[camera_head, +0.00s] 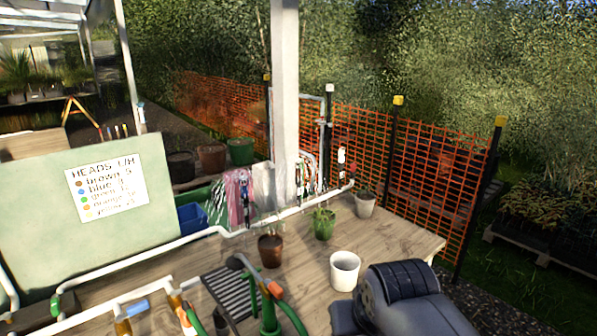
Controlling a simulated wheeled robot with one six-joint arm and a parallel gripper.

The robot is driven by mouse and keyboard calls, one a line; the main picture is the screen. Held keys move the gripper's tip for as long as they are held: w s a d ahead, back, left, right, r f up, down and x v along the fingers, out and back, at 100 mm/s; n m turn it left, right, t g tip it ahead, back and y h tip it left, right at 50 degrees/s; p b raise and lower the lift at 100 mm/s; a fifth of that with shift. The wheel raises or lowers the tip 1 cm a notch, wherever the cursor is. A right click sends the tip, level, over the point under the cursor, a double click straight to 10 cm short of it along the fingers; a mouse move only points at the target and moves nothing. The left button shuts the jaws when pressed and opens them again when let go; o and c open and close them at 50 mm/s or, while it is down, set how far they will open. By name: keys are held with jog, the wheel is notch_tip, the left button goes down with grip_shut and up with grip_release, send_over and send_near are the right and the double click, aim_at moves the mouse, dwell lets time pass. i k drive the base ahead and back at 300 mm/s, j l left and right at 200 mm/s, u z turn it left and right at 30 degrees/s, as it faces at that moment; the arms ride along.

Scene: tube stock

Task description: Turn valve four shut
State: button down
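White pipe (150,251) runs along the wooden bench, with green and orange fittings at the lower left and bottom centre. A green fitting (56,304) sits on the pipe at the far left. An orange-and-green fitting (185,318) stands at the bottom edge, partly cut off. My gripper is not in view; a dark grey part of my arm fills the lower right.
The bench (395,240) holds a white pot (345,271), a brown pot (270,250), a green pot (323,224) and a grey pot (365,205). A board with a sign (106,187) stands at left. A white post (284,90) and orange mesh fence (430,185) stand behind.

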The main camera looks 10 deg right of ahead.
aim_at(55, 301)
jog(key=u, duration=1.65)
jog(key=i+j+z, duration=0.55)
jog(key=j+z, duration=0.3)
jog(key=i+j+z, duration=0.15)
jog(key=j+z, duration=0.15)
jog(key=j, duration=0.25)
